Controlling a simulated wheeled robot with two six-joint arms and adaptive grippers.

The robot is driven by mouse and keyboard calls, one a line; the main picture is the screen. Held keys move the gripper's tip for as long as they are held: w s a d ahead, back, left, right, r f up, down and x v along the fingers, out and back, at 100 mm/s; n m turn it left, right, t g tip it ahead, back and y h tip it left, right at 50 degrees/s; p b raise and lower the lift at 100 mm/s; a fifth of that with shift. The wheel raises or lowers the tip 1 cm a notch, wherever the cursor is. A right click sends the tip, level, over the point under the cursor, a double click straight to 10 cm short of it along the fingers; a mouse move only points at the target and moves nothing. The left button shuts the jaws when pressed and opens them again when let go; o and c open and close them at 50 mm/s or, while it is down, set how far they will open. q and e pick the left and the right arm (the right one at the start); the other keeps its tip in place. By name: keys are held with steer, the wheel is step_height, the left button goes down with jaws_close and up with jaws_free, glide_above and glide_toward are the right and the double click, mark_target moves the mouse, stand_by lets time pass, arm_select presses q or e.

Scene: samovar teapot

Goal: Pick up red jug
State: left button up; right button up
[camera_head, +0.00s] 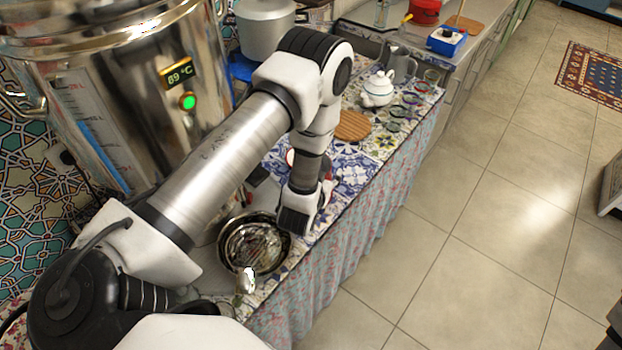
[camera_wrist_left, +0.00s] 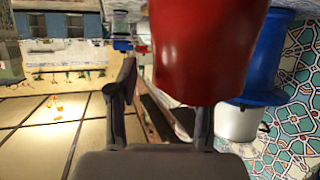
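The red jug (camera_wrist_left: 205,50) fills the upper middle of the left wrist view, very close to the camera. In the head view only small red and white bits (camera_head: 328,190) show beside my left wrist, and I cannot tell if they are the jug. My left gripper (camera_head: 295,215) points down over the counter beside a metal bowl; its fingers (camera_wrist_left: 163,105) stand apart in the wrist view. The jug hides the upper part of the right-hand finger, while the left-hand finger shows clear of it. I see no grip on the jug. My right gripper is not in view.
A big steel samovar (camera_head: 130,90) stands at left. The metal bowl (camera_head: 253,247) sits near the counter's front edge. A wooden board (camera_head: 352,125), a white teapot (camera_head: 377,88) and a red container (camera_head: 425,11) are farther back. The tiled floor (camera_head: 470,220) is open at right.

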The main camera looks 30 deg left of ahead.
arm_select(q)
steer(key=shift+w+f, duration=0.1)
steer(key=c, duration=0.4)
jaws_close()
steer(key=shift+r, duration=0.25)
steer(key=shift+w+r, duration=0.15)
steer(key=shift+r, duration=0.35)
step_height(320, 180, up, 9)
steer(key=b, duration=0.1)
steer(key=shift+f+b, duration=0.15)
steer(key=shift+b, duration=0.25)
stand_by(1.2)
